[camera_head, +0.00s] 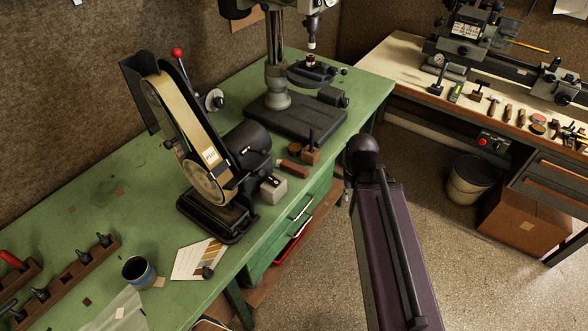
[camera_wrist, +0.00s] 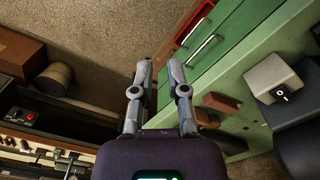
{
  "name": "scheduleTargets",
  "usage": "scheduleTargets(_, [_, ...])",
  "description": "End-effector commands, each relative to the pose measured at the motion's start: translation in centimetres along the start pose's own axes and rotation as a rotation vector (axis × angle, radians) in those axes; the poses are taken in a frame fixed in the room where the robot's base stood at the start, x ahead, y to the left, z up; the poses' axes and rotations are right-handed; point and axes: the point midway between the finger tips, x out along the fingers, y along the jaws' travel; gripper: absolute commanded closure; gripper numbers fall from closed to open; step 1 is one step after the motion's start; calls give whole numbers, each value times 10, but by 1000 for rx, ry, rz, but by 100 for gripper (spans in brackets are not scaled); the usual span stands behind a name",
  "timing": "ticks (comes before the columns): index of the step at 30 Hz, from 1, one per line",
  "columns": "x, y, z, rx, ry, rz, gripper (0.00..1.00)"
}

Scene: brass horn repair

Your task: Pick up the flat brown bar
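The flat brown bar (camera_head: 293,168) lies on the green bench near its front edge, between the grey switch box (camera_head: 273,188) and a small brown block (camera_head: 310,156) with a dark pin. In the wrist view the bar (camera_wrist: 221,103) is right of my gripper (camera_wrist: 160,66). The gripper's two fingers are apart with nothing between them. They are over the floor in front of the bench, clear of the bar. In the head view my arm hides the gripper, or it is too small to tell.
A belt sander (camera_head: 195,150) stands left of the bar, and a drill press (camera_head: 278,80) stands behind it. Green drawers (camera_wrist: 205,45) lie below the bench edge. A second bench (camera_head: 400,70) with tools is at the right. The floor (camera_head: 300,285) between is open.

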Motion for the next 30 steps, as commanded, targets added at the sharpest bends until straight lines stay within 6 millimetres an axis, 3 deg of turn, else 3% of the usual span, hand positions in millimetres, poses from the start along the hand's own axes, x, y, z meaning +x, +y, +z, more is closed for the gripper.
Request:
scheduleTargets(1, [0,-1,-4,-8,0,0,52])
scheduleTargets(5, [-1,-8,-20,-61,0,0,14])
scheduleTargets(11, [-3,-33,-72,-245,0,0,14])
scheduleTargets(21, [-7,-114,-185,-713,1,-1,14])
scheduleTargets(25, [-8,-144,-216,-864,1,-1,14])
scheduleTargets(30, [-9,-169,-237,-983,1,-1,14])
